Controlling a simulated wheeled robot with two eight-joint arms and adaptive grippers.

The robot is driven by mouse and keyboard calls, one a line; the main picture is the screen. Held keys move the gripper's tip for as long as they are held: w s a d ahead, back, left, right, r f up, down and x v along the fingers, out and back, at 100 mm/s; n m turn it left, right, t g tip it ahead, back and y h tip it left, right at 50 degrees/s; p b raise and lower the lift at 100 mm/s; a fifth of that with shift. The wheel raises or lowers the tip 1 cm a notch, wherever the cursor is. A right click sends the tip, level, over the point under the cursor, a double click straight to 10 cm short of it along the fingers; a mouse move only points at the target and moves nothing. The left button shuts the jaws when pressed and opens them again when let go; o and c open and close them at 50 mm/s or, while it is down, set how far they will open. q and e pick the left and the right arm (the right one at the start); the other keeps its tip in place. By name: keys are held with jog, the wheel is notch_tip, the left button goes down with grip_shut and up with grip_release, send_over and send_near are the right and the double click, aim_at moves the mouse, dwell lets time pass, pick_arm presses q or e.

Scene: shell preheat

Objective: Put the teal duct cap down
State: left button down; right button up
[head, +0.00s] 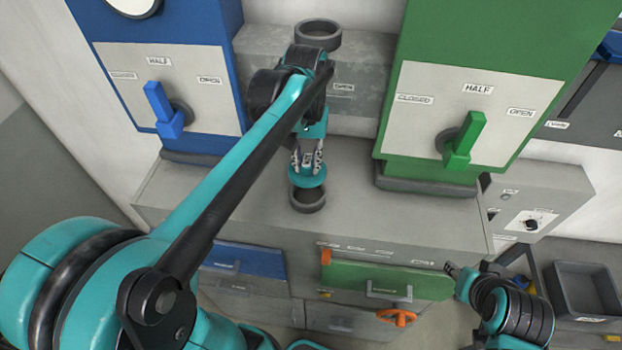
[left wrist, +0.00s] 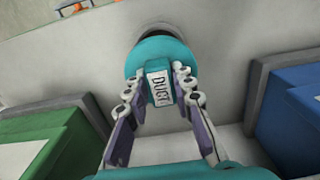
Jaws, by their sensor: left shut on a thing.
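My left gripper (head: 307,165) is shut on the teal duct cap (head: 307,177), a round disc with a block grip. In the left wrist view my left gripper (left wrist: 159,98) has its fingers on both sides of the grip of the teal duct cap (left wrist: 150,55), which is labelled DUCT. The cap is just above or at the rim of a grey ring (head: 308,202) on the counter. I cannot tell whether they touch. My right gripper (head: 452,268) is low at the right, beside the green drawer's end; its fingers are too small to read.
A blue cabinet (head: 212,122) and a green cabinet (head: 398,172), each with a lever, flank the counter (head: 240,210). Another open grey ring (head: 318,35) stands on the block behind. A green drawer (head: 345,274) and an orange handle (head: 397,318) are below. A grey bin (head: 590,280) is far right.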

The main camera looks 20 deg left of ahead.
aim_at(307, 181)
pick_arm(q)
notch_tip(307, 181, down, 7)
jog(key=shift+r+p, duration=0.1)
jog(key=shift+p, duration=0.2)
jog(key=shift+s, duration=0.15)
jog(key=c, duration=1.3)
grip_release()
jog(key=shift+w+f, duration=0.2)
jog(key=shift+w, duration=0.05)
jog(key=shift+s, duration=0.1)
jog(key=shift+r, duration=0.15)
